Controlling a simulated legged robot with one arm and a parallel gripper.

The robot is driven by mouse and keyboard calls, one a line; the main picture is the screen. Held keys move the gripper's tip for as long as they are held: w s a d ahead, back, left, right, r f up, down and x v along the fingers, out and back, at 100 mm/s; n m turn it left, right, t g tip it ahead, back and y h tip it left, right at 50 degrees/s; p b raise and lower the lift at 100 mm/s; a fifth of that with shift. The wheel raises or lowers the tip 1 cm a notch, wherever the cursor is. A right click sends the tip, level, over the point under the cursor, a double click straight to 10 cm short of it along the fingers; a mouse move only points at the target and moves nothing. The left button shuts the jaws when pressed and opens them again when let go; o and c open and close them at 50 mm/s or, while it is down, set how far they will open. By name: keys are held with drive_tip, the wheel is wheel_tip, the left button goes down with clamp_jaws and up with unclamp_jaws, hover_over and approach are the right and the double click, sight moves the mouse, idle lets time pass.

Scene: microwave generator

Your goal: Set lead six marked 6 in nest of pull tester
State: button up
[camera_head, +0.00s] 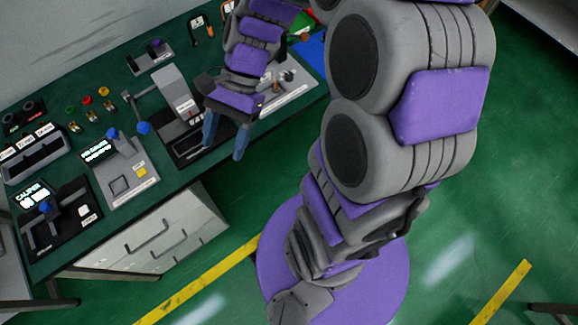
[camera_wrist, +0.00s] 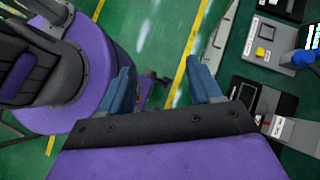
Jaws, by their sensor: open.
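My gripper (camera_head: 226,140) is open and empty above the front edge of the bench, with its two blue fingers pointing down. It also shows open in the wrist view (camera_wrist: 160,68), with floor between the fingers. A grey device with a lever (camera_head: 173,93) and a dark, framed base stands just left of my gripper; its label is too small to read, so I cannot tell whether it is the pull tester. It partly shows in the wrist view (camera_wrist: 292,130). No part marked 6 can be made out; my arm hides some of the bench.
A caliper unit (camera_head: 60,222) and a display unit with a yellow button (camera_head: 122,172) stand on the bench to the left. Red, yellow and green parts (camera_head: 88,100) stand behind them. A grey fixture (camera_head: 290,88) stands right of my gripper. Drawers (camera_head: 150,235) are below the bench.

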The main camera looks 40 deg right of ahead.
drive_tip(key=s+d+n+t+h, duration=0.1)
drive_tip(key=s+d+n+h, duration=0.2)
drive_tip(key=s+n, duration=0.3)
drive_tip(key=s+d+n+t+h, duration=0.1)
drive_tip(key=s+d+n+h, duration=0.2)
drive_tip(key=s+n, duration=0.3)
drive_tip(key=shift+s+r+h, duration=0.45)
drive_tip(key=shift+s+h, duration=0.3)
drive_tip(key=shift+h, duration=0.05)
drive_tip(key=shift+f+b, duration=0.65)
drive_tip(key=shift+f, duration=0.05)
